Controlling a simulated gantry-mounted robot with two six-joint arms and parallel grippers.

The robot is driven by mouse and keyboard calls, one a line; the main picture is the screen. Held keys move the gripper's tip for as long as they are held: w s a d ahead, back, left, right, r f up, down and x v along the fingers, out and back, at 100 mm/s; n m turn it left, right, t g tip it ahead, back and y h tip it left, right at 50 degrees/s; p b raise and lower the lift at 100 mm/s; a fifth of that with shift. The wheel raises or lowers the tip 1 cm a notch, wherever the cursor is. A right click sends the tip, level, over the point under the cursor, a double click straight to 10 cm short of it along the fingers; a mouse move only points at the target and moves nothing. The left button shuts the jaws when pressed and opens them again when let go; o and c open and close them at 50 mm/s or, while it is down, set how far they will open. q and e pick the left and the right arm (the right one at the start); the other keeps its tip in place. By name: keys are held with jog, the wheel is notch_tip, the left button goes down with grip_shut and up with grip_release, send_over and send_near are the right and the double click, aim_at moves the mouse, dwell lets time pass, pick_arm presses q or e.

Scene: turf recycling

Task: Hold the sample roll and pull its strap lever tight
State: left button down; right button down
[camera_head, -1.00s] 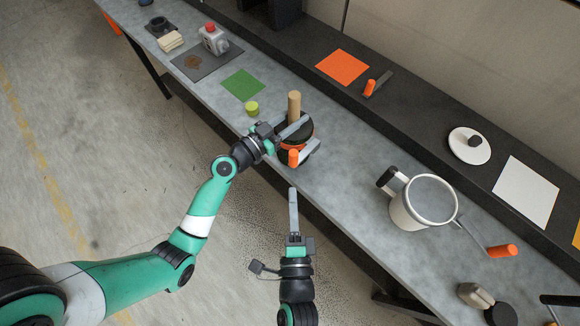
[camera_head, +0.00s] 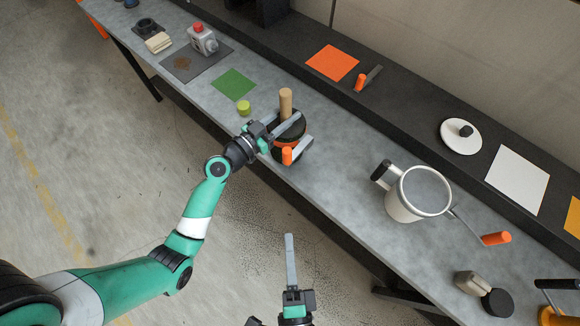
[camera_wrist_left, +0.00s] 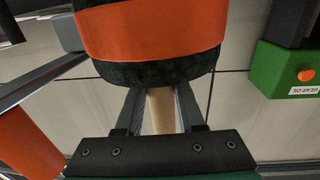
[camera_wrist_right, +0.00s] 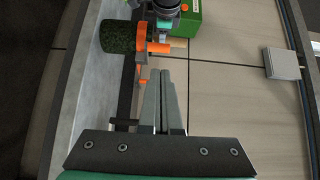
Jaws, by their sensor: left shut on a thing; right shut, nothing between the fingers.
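The sample roll (camera_head: 292,134) is a dark turf cylinder with an orange band, upright near the bench's front edge. A wooden core (camera_head: 286,100) rises from its top. My left gripper (camera_head: 285,126) is shut on this core, just above the turf; the core shows between the fingers in the left wrist view (camera_wrist_left: 160,112). The strap lever (camera_head: 288,156), a grey bar with an orange grip, sticks out at the roll's front right. It also shows in the right wrist view (camera_wrist_right: 158,47). My right gripper (camera_head: 289,240) is shut and empty, in front of the bench, apart from the lever.
A lime-green cylinder (camera_head: 243,107) and a green sheet (camera_head: 234,83) lie left of the roll. The bench (camera_head: 340,165) is clear between roll and pot.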

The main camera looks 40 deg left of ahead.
pick_arm(q)
jog(key=shift+f, duration=0.1)
pick_arm(e)
jog(key=shift+v, duration=1.15)
pick_arm(q)
jog(key=shift+c, duration=2.2)
grip_release()
jog(key=s, duration=1.2)
